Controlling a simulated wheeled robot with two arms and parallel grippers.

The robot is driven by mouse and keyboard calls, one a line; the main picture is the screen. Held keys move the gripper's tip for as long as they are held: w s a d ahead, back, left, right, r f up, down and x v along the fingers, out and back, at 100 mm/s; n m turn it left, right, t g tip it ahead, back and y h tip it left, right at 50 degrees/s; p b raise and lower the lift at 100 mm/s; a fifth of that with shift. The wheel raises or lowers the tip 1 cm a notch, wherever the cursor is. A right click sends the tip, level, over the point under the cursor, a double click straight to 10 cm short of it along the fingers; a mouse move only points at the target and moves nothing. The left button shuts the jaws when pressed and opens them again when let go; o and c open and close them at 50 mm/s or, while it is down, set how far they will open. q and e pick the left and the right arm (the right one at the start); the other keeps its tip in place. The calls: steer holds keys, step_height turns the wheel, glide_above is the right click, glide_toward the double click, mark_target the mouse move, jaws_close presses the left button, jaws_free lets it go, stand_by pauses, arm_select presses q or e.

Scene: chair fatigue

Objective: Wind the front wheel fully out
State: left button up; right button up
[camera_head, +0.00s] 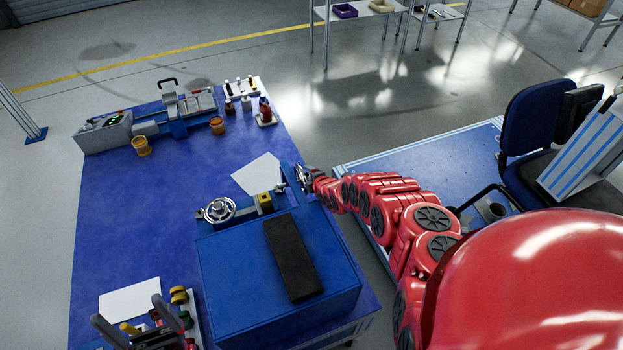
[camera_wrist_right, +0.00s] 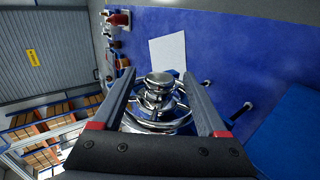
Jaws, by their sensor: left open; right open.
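Two chrome handwheels are on the blue fixture in the head view. One handwheel (camera_head: 218,210) lies face-up at its left side. The other handwheel (camera_head: 302,178) is at the far right corner, partly covered by my right gripper (camera_head: 306,177). In the right wrist view, a chrome wheel (camera_wrist_right: 157,100) with a round hub and rim sits between the open fingers of my right gripper (camera_wrist_right: 160,105). The fingers straddle it; I cannot tell whether they touch the rim. My left gripper (camera_head: 140,322) is open at the bottom left of the head view, away from both wheels.
A blue box (camera_head: 235,270) with a black pad (camera_head: 291,257) fills the near table. White sheets (camera_head: 258,174) lie flat on the blue table (camera_head: 150,220). A grey device (camera_head: 103,132), cups and bottles stand at the back. A blue chair (camera_head: 535,115) is at right.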

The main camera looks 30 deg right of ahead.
steer(key=p+v, duration=1.7)
steer(key=shift+s, duration=0.2)
